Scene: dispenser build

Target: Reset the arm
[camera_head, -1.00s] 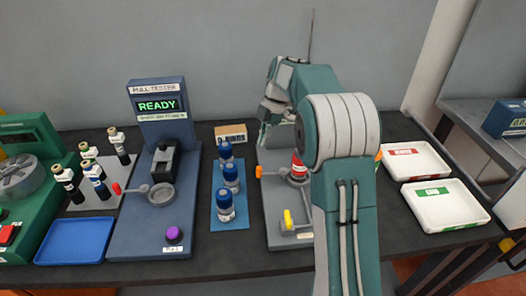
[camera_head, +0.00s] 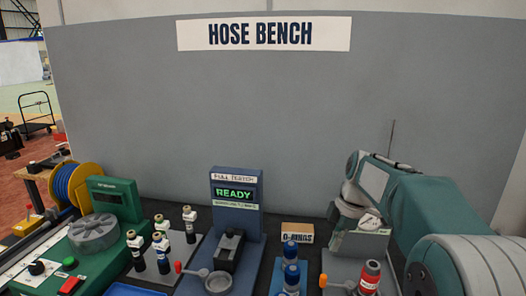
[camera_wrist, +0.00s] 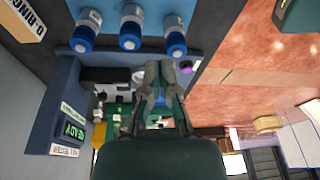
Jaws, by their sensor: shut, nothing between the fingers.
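My arm comes in from the right in the head view and bends over the right part of the bench. My gripper (camera_wrist: 160,68) shows in the wrist view with its two grey fingers together and nothing between them. It points towards the pull tester (camera_head: 236,192) and the row of blue-capped bottles (camera_wrist: 130,30), apart from them as far as I can tell. The fingertips are hard to make out in the head view. The pull tester's screen (camera_wrist: 72,130) also shows at the left of the wrist view.
In the head view, a red-topped part (camera_head: 369,278) stands in the grey fixture below my arm. An O-rings box (camera_head: 297,233) sits at the back. Several black-and-white fittings (camera_head: 162,250) and a green machine (camera_head: 115,200) are on the left. Open air lies above the bench.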

